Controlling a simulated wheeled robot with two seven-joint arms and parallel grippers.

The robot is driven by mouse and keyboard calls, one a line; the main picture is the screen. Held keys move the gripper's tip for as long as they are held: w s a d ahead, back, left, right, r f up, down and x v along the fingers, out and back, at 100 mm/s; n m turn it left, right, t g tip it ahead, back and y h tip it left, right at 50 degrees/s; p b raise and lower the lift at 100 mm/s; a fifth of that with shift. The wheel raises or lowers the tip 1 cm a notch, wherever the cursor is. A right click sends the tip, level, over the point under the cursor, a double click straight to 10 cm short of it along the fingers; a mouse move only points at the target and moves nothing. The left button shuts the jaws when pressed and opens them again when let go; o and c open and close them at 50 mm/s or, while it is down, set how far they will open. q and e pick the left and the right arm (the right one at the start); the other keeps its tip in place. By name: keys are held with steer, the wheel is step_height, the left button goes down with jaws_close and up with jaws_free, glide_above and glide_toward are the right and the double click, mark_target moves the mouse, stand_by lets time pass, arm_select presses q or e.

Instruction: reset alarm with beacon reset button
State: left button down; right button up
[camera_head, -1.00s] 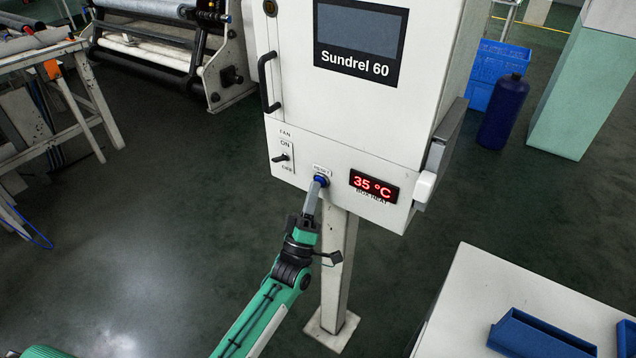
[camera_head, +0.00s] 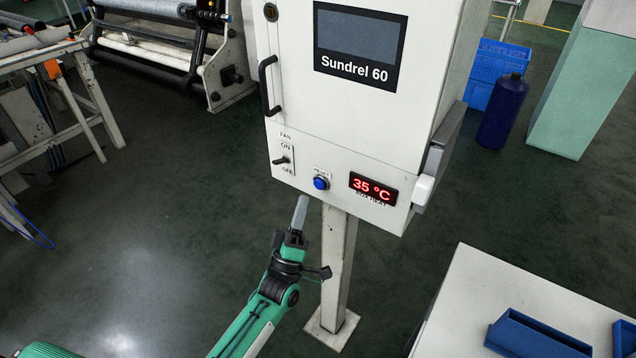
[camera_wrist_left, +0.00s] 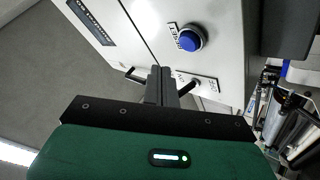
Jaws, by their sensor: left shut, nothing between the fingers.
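The blue reset button (camera_head: 321,183) sits under a small label on the lower front of the white Sundrel 60 cabinet (camera_head: 350,140). It also shows in the left wrist view (camera_wrist_left: 189,41), uncovered. My left gripper (camera_head: 301,202) is shut and empty, below and slightly left of the button and apart from it. Its closed fingers also show in the left wrist view (camera_wrist_left: 160,76). The red display (camera_head: 373,188) right of the button reads 35 °C. No beacon is in view. My right gripper is not in view.
A fan switch (camera_head: 282,160) is left of the button, and a black door handle (camera_head: 268,85) is above it. The cabinet stands on a post (camera_head: 337,265). A white table (camera_head: 480,300) with blue trays is at lower right. Open floor lies to the left.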

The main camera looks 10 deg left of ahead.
arm_select(q)
steer(key=shift+s+a, duration=0.2)
steer(key=shift+s, duration=0.3)
steer(key=shift+s+a, duration=0.15)
steer(key=shift+s, duration=0.35)
step_height(320, 180, down, 20)
steer(key=m+g, duration=0.4)
steer(key=g, duration=0.2)
steer(key=s+a+f+m+g+y, duration=0.15)
steer(key=s+f+g, duration=0.3)
steer(key=f, duration=0.75)
steer(key=s+a+f+m+g+h, duration=0.1)
steer(key=s+f+m+g, duration=0.3)
steer(key=f, duration=0.7)
steer(key=s+a+f+g+y, duration=0.25)
steer(key=s+f+g, duration=0.25)
steer(key=s+f, duration=0.95)
steer(key=s+a+f+m+g, duration=0.1)
steer(key=s+a+f+g, duration=0.1)
steer(key=s, duration=1)
steer(key=s+a+f+m+g, duration=0.2)
steer(key=s+f+g, duration=0.2)
steer(key=s, duration=0.8)
step_height(320, 180, down, 2)
steer(key=shift+a+f+y, duration=0.1)
steer(key=shift+a+y, duration=0.1)
steer(key=shift+y, duration=0.2)
